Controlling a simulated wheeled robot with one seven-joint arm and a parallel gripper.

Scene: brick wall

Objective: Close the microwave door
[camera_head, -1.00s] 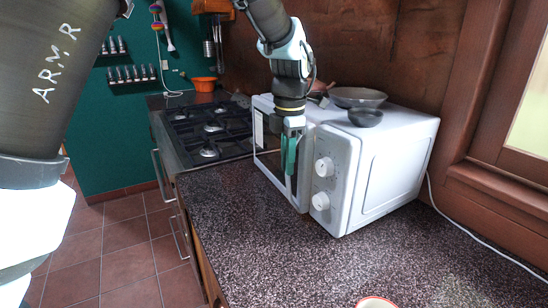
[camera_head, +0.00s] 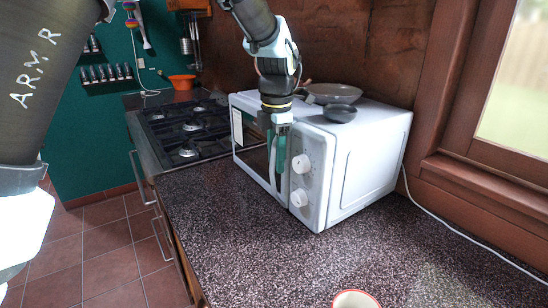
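The white microwave (camera_head: 372,160) stands on the speckled counter. Its door (camera_head: 252,165), with a dark window, is on the left front face, beside the panel with two knobs. The door looks almost flush with the panel; I cannot tell whether it is fully shut. My gripper (camera_head: 276,176) points down in front of the door's right edge, just left of the knobs, and hides part of that edge. It looks to be at or very near the door; contact is not clear. The fingers are seen nearly edge-on, so their opening is unclear.
A grey pan (camera_head: 333,93) and a small dark bowl (camera_head: 340,112) sit on top of the microwave. A gas stove (camera_head: 185,130) is to the left. A red-rimmed cup (camera_head: 355,299) stands at the front. The counter (camera_head: 235,220) before the microwave is clear.

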